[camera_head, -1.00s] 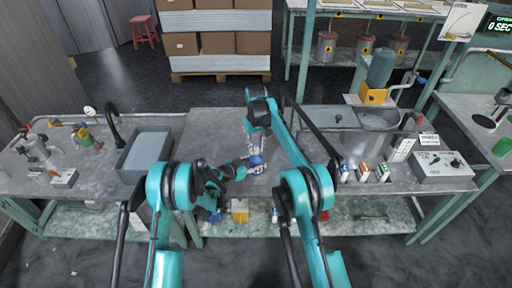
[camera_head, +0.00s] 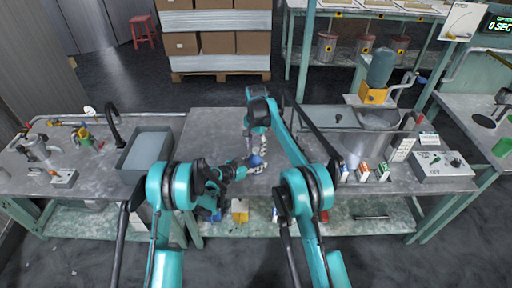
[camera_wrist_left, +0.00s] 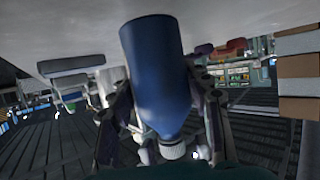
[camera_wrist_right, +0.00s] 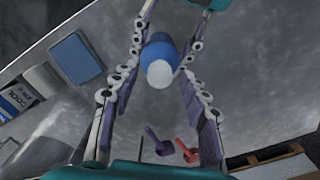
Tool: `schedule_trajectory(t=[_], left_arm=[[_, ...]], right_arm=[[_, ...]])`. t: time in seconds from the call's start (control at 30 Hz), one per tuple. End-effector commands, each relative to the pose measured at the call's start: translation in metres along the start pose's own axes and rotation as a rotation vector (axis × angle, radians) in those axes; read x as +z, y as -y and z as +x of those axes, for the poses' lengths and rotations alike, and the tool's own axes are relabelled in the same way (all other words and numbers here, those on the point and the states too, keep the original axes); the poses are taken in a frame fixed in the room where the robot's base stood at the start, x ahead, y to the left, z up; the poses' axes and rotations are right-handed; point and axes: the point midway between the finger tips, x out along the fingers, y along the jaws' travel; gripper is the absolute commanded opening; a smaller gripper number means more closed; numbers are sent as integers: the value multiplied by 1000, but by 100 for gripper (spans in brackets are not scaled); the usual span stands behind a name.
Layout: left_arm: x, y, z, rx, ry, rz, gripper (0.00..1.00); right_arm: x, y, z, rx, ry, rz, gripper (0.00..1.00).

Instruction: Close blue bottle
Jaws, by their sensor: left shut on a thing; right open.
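The blue bottle (camera_head: 257,160) is held above the middle of the table. My left gripper (camera_head: 247,167) is shut on its body, and in the left wrist view the bottle (camera_wrist_left: 155,75) is tilted, with its ribbed white end (camera_wrist_left: 173,150) toward the camera. My right gripper (camera_head: 262,148) is open above the bottle. In the right wrist view the bottle (camera_wrist_right: 160,48) is between the spread fingers, its round white end (camera_wrist_right: 160,74) facing the camera with gaps at both sides. I cannot tell whether the white end is a tight cap.
Small cartons (camera_head: 363,172) stand right of the grippers, beside a control box (camera_head: 443,166). A grey basin (camera_head: 148,152) is at the left. The tabletop (camera_head: 205,130) behind the left gripper is clear. A yellow box (camera_head: 240,209) is on the lower shelf.

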Motion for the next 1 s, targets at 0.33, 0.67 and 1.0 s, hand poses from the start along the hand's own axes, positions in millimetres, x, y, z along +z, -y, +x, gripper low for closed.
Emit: schedule_trajectory(t=[0.33,0.67,1.0], left_arm=[[0,0,0,0,0,0,0],[0,0,0,0,0,0,0],[0,0,0,0,0,0,0]], right_arm=[[0,0,-40,0,0,-1,45],[0,0,-45,0,0,-1,43],[0,0,-53,0,0,-324,43]])
